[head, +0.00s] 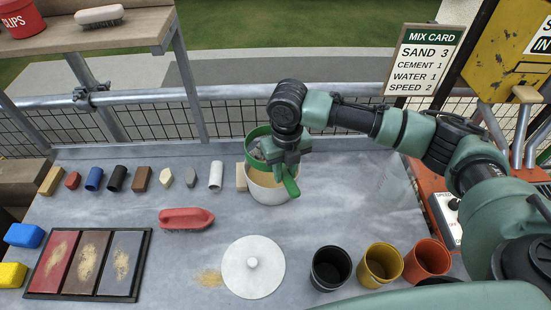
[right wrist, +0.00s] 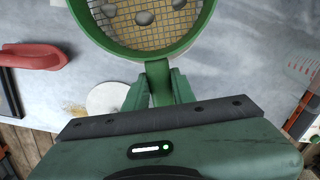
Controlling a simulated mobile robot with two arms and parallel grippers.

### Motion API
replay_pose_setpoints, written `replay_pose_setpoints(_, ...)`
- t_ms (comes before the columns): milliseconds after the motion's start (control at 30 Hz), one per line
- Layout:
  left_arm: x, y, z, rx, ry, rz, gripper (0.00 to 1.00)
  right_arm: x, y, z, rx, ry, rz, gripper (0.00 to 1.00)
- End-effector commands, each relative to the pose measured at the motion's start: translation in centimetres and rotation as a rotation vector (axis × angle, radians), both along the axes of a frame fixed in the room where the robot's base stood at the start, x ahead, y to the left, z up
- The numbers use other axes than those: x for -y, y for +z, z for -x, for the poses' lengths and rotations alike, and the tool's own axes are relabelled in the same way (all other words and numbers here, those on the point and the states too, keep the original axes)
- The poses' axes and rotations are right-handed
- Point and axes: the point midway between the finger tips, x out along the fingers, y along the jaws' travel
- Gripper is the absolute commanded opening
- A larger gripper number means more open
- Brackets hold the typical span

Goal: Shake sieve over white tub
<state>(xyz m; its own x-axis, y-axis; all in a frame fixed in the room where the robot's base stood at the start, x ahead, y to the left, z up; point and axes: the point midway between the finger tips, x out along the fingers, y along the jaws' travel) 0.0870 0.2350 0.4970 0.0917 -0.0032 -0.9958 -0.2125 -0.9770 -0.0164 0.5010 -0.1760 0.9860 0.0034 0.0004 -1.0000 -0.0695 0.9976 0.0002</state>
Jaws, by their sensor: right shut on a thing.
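The green sieve (head: 252,134) is over the white tub (head: 266,189), which stands on the grey table. In the right wrist view the sieve's rim (right wrist: 187,42) surrounds a wire mesh with grey stones lying on it. Sandy colour shows through the mesh. My right gripper (head: 287,168) is shut on the sieve's green handle (head: 291,187), with its fingers on either side of the handle in the right wrist view (right wrist: 158,90). The gripper hides part of the sieve and the tub's rim; I cannot tell if they touch. My left gripper is out of view.
A row of small samples (head: 140,178) lies left of the tub. A red brush (head: 186,219), a round white lid (head: 253,267) and a tray of colour panels (head: 86,263) lie nearer. Black, yellow and orange cups (head: 381,264) stand front right. A rail (head: 230,92) runs behind.

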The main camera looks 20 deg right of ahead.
Motion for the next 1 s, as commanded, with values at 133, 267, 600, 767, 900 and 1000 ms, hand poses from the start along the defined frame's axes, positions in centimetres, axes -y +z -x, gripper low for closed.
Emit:
replay_pose_setpoints(133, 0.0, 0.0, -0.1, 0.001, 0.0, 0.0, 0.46, 0.3, 0.0, 3.5, -0.001, 0.002, 0.0, 0.0)
replay_pose_setpoints(267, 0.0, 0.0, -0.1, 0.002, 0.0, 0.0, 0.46, 0.0, 0.1, 0.1, 0.001, -0.005, 0.0, 0.0)
replay_pose_setpoints(600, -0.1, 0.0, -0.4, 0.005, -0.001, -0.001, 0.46, 0.0, 0.1, 1.2, 0.002, -0.004, -0.001, 0.0)
replay_pose_setpoints(767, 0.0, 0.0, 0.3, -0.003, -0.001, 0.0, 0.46, 0.1, -0.1, 0.7, -0.004, 0.004, 0.0, 0.0)
replay_pose_setpoints(900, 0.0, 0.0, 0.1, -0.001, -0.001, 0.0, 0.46, 0.3, 0.0, 3.4, -0.001, 0.002, 0.0, 0.0)
replay_pose_setpoints(1000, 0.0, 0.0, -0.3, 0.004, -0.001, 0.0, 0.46, 0.0, 0.1, 0.5, 0.002, -0.004, 0.0, 0.0)
